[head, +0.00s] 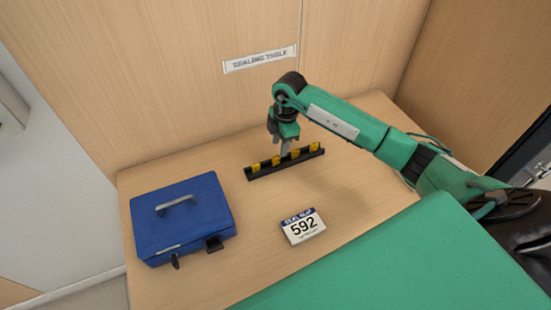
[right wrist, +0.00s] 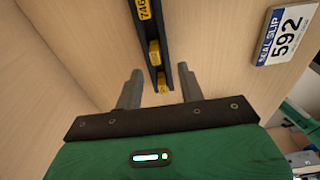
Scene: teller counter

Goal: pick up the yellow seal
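Several yellow seals stand in a row in a black rack (head: 284,163) near the back of the table; one is the leftmost seal (head: 256,168). My right gripper (head: 286,151) is over the middle of the rack, pointing down. In the right wrist view its two fingers (right wrist: 159,88) are spread apart, one on each side of the rack, with nothing held. A yellow seal (right wrist: 154,52) shows ahead of the fingertips, and another (right wrist: 161,84) sits between them. A farther seal (right wrist: 144,9) shows the digits 746. I cannot tell how high the fingertips are. My left gripper is out of view.
A white seal slip (head: 303,226) reading 592 lies in front of the rack. A closed blue case (head: 182,219) stands on the left of the wooden table (head: 262,252). A wooden panel with a "SEALING TABLE" sign (head: 260,59) rises behind. Bare tabletop lies between case and slip.

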